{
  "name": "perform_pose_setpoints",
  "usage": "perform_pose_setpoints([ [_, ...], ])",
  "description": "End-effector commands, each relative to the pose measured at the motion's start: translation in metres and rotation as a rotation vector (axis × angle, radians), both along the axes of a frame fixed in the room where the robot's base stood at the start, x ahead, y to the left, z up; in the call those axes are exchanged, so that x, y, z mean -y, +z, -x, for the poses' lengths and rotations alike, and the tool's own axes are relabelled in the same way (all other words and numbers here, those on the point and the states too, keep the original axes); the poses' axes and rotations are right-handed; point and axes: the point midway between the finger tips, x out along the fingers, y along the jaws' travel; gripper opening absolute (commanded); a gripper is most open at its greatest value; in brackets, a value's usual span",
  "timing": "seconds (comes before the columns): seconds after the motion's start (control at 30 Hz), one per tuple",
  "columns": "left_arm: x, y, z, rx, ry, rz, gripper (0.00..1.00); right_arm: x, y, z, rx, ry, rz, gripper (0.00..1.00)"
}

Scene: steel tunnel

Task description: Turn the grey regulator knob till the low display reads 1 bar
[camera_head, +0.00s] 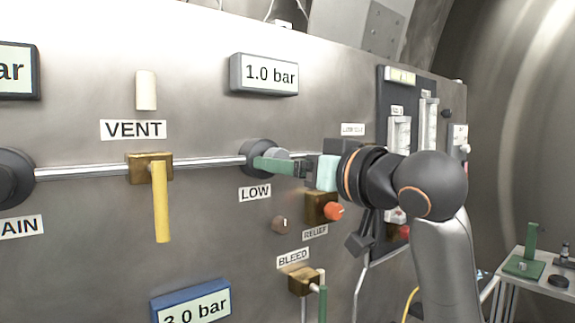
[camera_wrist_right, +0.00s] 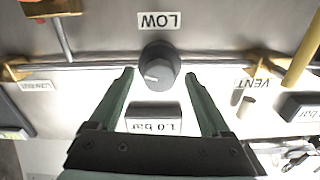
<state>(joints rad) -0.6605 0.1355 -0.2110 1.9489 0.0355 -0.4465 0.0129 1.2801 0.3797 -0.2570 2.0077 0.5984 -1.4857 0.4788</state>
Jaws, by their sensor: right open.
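The grey regulator knob (camera_head: 257,152) sits on the steel panel above the LOW label (camera_head: 255,193). It also shows in the right wrist view (camera_wrist_right: 160,66), with a pale pointer mark on its face. The low display (camera_head: 264,75) above the knob reads 1.0 bar. It appears upside down in the right wrist view (camera_wrist_right: 153,118). My right gripper (camera_head: 270,162) is open at the knob. In the wrist view its two green fingers (camera_wrist_right: 159,75) stand on either side of the knob, with a gap visible on each side. My left gripper is not in view.
A yellow VENT lever (camera_head: 161,200) hangs down left of the knob. An orange relief knob (camera_head: 333,211) and a brass BLEED valve (camera_head: 304,281) lie below my right arm. A blue-framed display (camera_head: 191,304) is lower left. A small table (camera_head: 545,270) stands at right.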

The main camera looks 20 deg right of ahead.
Motion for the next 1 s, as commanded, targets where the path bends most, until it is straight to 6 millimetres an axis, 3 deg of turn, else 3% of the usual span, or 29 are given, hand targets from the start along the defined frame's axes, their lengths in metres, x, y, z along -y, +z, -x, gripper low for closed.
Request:
perform_pose_setpoints([
  [0.6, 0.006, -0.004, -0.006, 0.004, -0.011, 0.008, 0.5, 0.038, 0.001, 0.104, 0.005, -0.002, -0.001, 0.81],
  [1.0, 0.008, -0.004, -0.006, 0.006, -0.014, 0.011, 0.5, 0.042, 0.0, 0.115, 0.001, 0.0, 0.0, 0.81],
])
